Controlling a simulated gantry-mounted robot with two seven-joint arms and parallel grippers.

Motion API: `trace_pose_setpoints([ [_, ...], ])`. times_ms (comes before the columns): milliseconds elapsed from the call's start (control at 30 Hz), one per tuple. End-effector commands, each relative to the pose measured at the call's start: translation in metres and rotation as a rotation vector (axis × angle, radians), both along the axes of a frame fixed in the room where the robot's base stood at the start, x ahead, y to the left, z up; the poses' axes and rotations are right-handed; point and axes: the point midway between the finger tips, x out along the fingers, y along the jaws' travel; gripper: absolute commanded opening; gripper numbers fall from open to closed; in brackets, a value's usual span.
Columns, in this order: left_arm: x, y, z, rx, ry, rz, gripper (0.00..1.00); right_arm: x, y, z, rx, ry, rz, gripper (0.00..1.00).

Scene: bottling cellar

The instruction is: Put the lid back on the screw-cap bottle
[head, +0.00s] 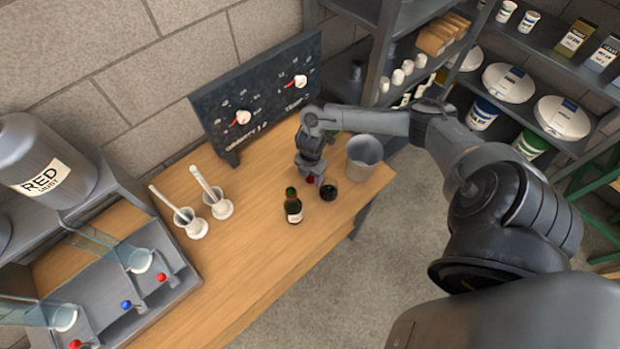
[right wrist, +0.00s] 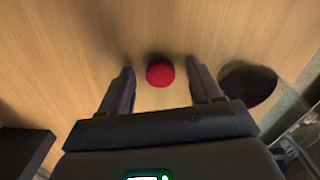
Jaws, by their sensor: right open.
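The red lid (right wrist: 160,72) shows as a round red disc between the two fingers of my right gripper (right wrist: 161,80) in the right wrist view. The fingers stand apart, with a gap on each side of the lid. In the head view my right gripper (head: 311,174) points down near the right part of the bench, and a bit of the red lid (head: 311,180) shows under it. The dark bottle (head: 293,210) with a green neck and pale label stands upright, left of and nearer than the gripper. My left gripper is not in view.
A dark-filled glass (head: 329,191) stands close right of the gripper. A grey bucket (head: 363,158) is behind it near the bench's right edge. A dial board (head: 258,95) rises behind. Bare wood (head: 245,255) lies front-left of the bottle.

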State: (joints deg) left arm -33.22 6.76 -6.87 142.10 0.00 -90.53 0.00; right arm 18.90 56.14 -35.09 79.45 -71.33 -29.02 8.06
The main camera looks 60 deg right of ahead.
Motion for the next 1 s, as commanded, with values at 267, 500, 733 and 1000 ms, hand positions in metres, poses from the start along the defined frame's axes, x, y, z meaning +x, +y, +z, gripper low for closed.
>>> trace_pose_setpoints([
  [267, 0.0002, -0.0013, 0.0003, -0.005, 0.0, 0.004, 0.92, -0.0001, 0.0002, 0.0003, 0.0, 0.0, 0.0, 0.64],
  [500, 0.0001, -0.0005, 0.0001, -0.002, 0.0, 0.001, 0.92, 0.0, 0.0002, 0.0004, 0.0, 0.0, 0.0, 0.28],
  [733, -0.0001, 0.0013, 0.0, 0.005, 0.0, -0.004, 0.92, 0.0, 0.0002, 0.0005, 0.0, 0.0, 0.0, 0.05],
  [1000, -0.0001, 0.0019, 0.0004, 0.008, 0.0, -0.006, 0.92, 0.0002, 0.0002, 0.0029, 0.001, 0.0, 0.001, 0.05],
])
